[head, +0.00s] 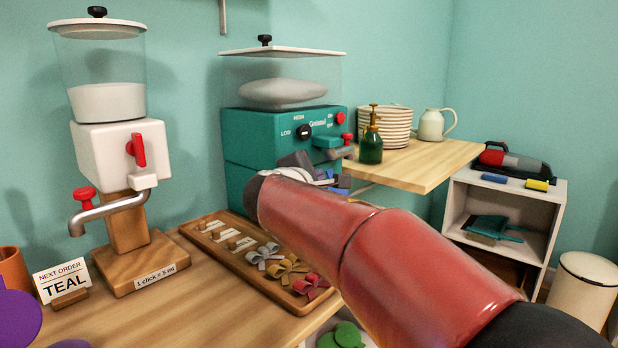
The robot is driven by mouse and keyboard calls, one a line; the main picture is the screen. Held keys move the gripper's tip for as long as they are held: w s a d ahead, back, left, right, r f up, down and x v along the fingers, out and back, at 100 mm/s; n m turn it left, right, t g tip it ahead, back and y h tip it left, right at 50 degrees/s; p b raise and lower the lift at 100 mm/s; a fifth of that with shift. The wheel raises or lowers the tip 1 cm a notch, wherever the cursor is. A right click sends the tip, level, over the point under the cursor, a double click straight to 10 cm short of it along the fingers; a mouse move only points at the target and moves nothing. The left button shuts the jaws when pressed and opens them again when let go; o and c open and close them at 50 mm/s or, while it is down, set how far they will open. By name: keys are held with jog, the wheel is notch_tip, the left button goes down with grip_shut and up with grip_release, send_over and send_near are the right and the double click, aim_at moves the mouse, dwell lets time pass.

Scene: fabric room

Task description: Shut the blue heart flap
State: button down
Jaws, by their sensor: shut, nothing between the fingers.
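My red arm reaches from the lower right toward the teal machine on the back wall. My gripper (325,178) is at its far end, small and mostly hidden behind the arm, in front of the machine's lower right. It is shut with nothing held. A small blue piece (343,183) shows just beyond the gripper, below the machine's grey spout. It may be the blue heart flap, but its heart shape and whether it is open or shut cannot be made out. I cannot tell whether the gripper touches it.
The teal machine (248,138) stands behind the wooden tray of bows (220,247). A white dispenser (112,148) stands left.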

jog(key=shift+w+d+f, duration=0.1)
jog(key=shift+w, duration=0.25)
jog(key=shift+d+b, duration=0.1)
jog(key=shift+b, duration=0.5)
